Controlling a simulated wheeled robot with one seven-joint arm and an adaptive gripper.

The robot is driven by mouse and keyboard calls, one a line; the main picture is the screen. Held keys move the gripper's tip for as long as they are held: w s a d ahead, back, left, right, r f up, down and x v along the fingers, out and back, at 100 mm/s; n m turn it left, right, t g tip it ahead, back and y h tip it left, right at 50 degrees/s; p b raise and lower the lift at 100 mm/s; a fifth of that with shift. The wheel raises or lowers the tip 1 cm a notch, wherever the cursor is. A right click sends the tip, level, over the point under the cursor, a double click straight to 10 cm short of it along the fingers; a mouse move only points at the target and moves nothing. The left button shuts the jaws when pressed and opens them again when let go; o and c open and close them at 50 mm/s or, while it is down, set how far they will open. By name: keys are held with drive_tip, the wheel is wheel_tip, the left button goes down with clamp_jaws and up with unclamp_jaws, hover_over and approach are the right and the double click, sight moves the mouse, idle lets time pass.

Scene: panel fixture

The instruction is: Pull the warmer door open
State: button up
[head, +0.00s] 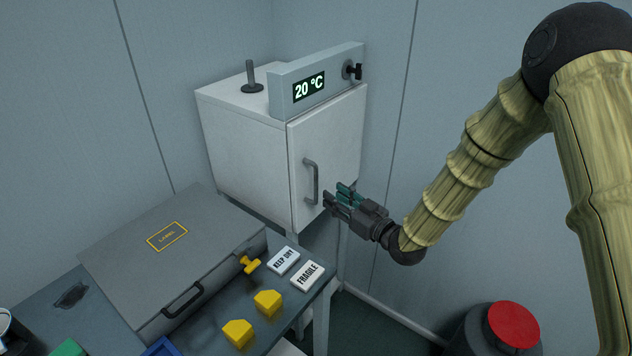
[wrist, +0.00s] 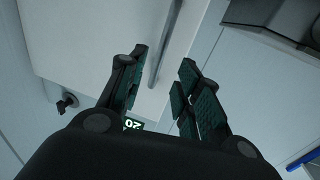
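The warmer (head: 240,150) is a white cabinet with a display panel on top reading 20 °C. Its door (head: 340,140) looks shut, with a grey vertical bar handle (head: 311,182) on the front. My gripper (head: 334,197) is just right of the handle's lower end in the head view. In the wrist view, my gripper (wrist: 158,88) is open, its green-padded fingers apart. The handle (wrist: 166,45) shows there as a grey bar, its end reaching between the two fingertips. I cannot tell whether either finger touches it.
A grey case (head: 190,250) with a label lies on the bench left of the warmer. Yellow blocks (head: 267,302) and KEEP DRY and FRAGILE signs (head: 308,275) are near the bench edge. The floor before the door looks clear.

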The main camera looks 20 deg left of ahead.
sight(317, 184)
drive_tip(key=p+x, duration=0.2)
drive_tip(key=x, duration=0.6)
drive_tip(key=shift+w+a, duration=0.2)
drive_tip(key=shift+a, duration=0.05)
drive_tip(key=shift+c, duration=0.4)
clamp_jaws()
